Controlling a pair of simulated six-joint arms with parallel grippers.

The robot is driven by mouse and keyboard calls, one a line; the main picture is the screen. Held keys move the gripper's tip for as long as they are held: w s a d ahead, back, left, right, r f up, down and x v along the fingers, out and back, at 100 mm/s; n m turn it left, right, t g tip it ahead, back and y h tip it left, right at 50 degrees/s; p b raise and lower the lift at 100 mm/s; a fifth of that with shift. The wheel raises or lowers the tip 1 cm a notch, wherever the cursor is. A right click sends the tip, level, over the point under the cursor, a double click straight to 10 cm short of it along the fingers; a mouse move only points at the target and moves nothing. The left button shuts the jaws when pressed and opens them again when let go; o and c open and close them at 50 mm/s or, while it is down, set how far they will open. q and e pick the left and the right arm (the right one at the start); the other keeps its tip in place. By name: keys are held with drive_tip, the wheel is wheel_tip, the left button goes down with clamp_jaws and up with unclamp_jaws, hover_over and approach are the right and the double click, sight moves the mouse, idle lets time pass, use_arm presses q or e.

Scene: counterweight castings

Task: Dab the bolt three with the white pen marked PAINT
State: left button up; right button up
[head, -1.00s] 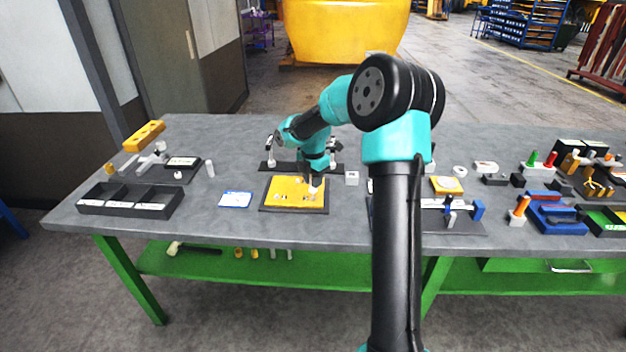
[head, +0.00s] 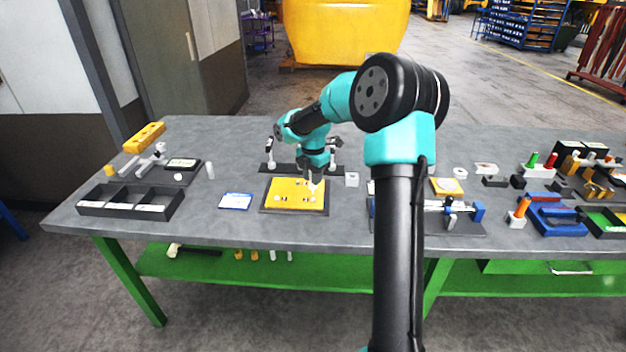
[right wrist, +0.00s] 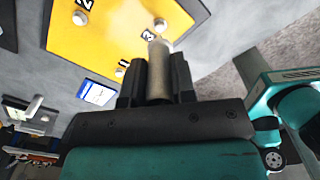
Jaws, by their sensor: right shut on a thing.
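My right gripper (head: 316,172) is shut on a pale, whitish pen (right wrist: 158,75), whose far end points at the yellow plate. Its printed marking cannot be read. The yellow plate (head: 281,187) lies on a dark base on the bench. In the right wrist view the plate (right wrist: 105,40) carries printed numbers and pale round bolts. Bolt three (right wrist: 160,24) sits beside the number 3, just beyond the pen's end; a small gap shows between them. Another bolt (right wrist: 80,18) is by the number 2, and one more (right wrist: 120,73) is partly beside the gripper. My left gripper is not in view.
A blue-edged white card (head: 236,201) lies left of the plate. A black compartment tray (head: 130,213) stands at the bench's left. A dark stand (head: 266,168) is behind the plate. Fixtures crowd the right side; bare bench lies around the card.

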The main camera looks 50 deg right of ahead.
drive_tip(key=shift+r, duration=2)
